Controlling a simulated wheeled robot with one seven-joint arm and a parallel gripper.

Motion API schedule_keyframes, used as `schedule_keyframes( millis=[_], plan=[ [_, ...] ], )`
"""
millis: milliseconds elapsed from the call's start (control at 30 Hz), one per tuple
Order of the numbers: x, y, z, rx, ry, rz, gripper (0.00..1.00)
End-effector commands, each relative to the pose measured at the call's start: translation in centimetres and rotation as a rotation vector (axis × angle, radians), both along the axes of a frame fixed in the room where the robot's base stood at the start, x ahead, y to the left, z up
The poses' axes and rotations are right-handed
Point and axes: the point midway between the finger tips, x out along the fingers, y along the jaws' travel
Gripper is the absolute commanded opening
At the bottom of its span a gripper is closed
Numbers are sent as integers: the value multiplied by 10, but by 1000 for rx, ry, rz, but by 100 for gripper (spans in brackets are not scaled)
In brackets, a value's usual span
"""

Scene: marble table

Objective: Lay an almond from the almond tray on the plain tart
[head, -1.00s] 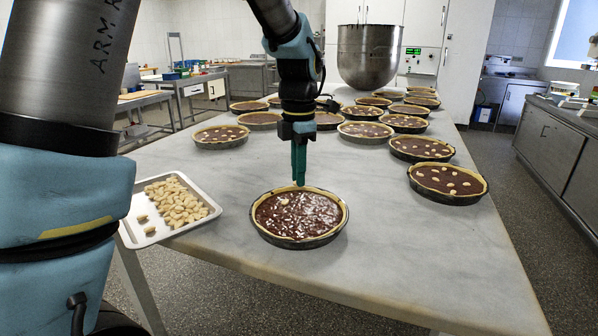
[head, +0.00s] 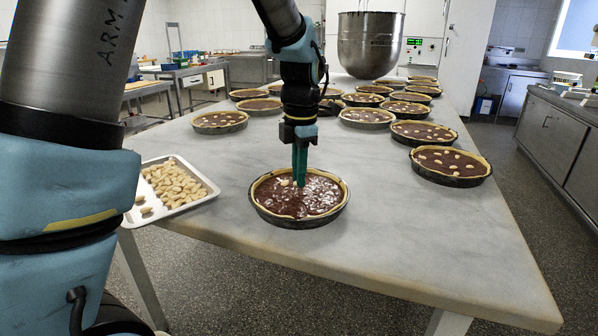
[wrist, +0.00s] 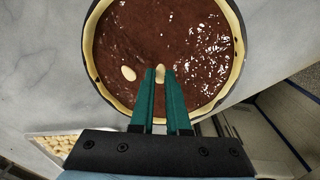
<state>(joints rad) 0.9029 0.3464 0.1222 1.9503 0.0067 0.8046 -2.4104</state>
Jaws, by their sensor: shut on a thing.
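The tart nearest me (head: 322,200) has a pale crust, a dark metal tin and glossy chocolate filling. It also fills the top of the wrist view (wrist: 112,40), where one almond (wrist: 128,73) lies on the filling, left of my fingertips. My gripper (head: 300,184) points down over the tart's far half, with its green fingertips at or just above the filling. In the wrist view my gripper (wrist: 160,76) is shut on a second almond (wrist: 160,70) at the fingertips. Whether this almond touches the filling I cannot tell. The almond tray (head: 208,194) stands left of the tart.
The tray holds a pile of almonds (head: 172,184). Several other tarts stand farther back on the marble table (head: 400,235), some with almonds, such as the one at right (head: 450,166). A mixer bowl (head: 369,45) is behind them. The front right of the table is clear.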

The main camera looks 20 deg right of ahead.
Motion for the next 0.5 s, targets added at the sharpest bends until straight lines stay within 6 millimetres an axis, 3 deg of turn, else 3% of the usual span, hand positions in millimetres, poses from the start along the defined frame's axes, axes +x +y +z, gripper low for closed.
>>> schedule_keyframes(
  millis=[500],
  plan=[
    [0,0,-3,0,0,0,0]
  ],
)
